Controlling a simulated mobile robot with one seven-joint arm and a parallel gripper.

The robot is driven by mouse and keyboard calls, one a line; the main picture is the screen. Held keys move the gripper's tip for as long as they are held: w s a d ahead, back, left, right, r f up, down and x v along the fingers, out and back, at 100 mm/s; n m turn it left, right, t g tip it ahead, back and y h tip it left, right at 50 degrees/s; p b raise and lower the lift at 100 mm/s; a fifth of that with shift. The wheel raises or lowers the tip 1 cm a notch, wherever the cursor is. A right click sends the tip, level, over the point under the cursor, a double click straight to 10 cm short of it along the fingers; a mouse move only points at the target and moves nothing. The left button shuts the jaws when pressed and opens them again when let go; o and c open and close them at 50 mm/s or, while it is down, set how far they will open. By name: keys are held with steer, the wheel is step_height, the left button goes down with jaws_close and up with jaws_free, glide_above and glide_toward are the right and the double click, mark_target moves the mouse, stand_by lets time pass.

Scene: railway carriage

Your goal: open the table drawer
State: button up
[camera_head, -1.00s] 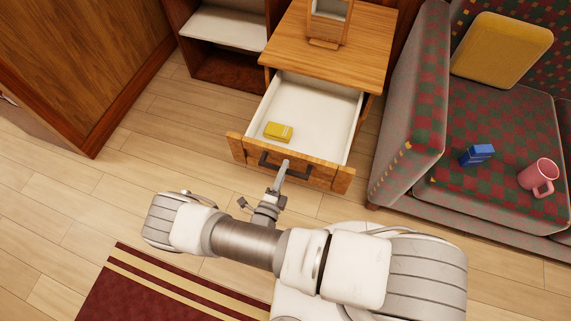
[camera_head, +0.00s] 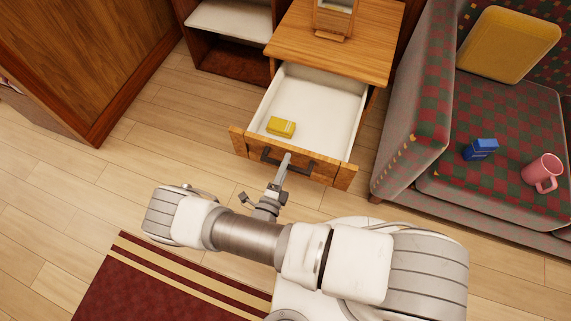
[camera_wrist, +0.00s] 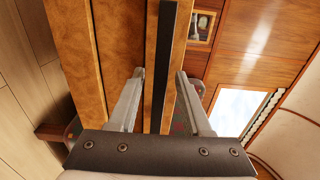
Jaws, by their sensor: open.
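The table drawer (camera_head: 335,97) is pulled well out of the small wooden table (camera_head: 340,55), and its white inside shows. A yellow box (camera_head: 281,127) lies in it near the front left. The drawer's wooden front carries a dark bar handle (camera_head: 309,167), which also shows as a dark strip in the wrist view (camera_wrist: 163,70). My gripper (camera_head: 286,160) is at the handle in the head view. In the wrist view its two fingers (camera_wrist: 160,85) are apart, one on each side of the handle. I cannot tell whether either finger touches it.
A patterned sofa (camera_head: 480,180) stands to the right with a yellow cushion (camera_head: 508,43), a blue box (camera_head: 481,149) and a pink mug (camera_head: 542,172). An open shelf (camera_head: 230,60) is left of the table. Floor left of the drawer is clear; a red striped rug (camera_head: 150,290) lies in front.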

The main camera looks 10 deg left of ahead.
steer(key=s+a+p, duration=0.2)
steer(key=s+a, duration=0.1)
steer(key=s, duration=1.4)
steer(key=shift+a, duration=0.15)
